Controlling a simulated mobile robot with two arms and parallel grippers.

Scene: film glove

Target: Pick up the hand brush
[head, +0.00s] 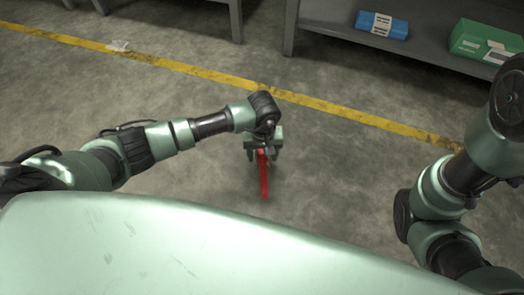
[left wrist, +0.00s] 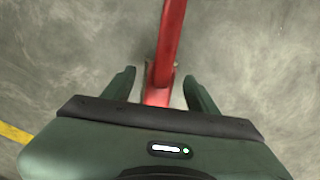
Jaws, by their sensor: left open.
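The hand brush (head: 264,178) is red and lies on the concrete floor in the middle of the head view, its long part pointing toward me. My left gripper (head: 263,151) is above its far end and hides that end. In the left wrist view the brush's red handle (left wrist: 168,45) runs down between the two fingers of my left gripper (left wrist: 161,88). The gripper is open, with a gap on each side of the handle. The brush's bristles cannot be made out clearly. My right arm shows at the right, but its gripper is not visible.
A yellow floor line (head: 190,70) crosses behind the brush. A grey shelf (head: 330,14) at the back holds a blue package (head: 382,24) and a green box (head: 485,41). A small whitish scrap (head: 119,46) lies by the line. The floor around the brush is clear.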

